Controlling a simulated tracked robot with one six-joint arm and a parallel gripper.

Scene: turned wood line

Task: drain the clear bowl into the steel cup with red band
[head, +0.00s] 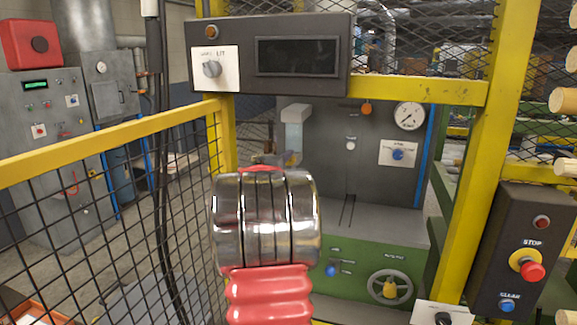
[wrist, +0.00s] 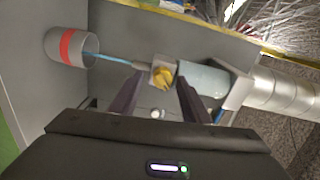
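The clear bowl (wrist: 203,79) is a pale, see-through cylinder in the wrist view; it also shows in the head view (head: 293,135) under a grey cap. At its outlet end is a light block (wrist: 157,61) with a yellow tap handle (wrist: 163,77). The steel cup with red band (wrist: 70,47) is at the wrist view's upper left, its mouth toward the tap. A thin blue streak (wrist: 115,59), apparently liquid, runs from the block to the cup's mouth. My gripper (wrist: 162,82) is open, its dark fingers either side of the yellow handle, with gaps visible.
A yellow frame (head: 475,160) and mesh fence (head: 80,220) stand around the opening. A control box with a red stop button (head: 531,271) is at the right, and a dark display box (head: 297,56) is above.

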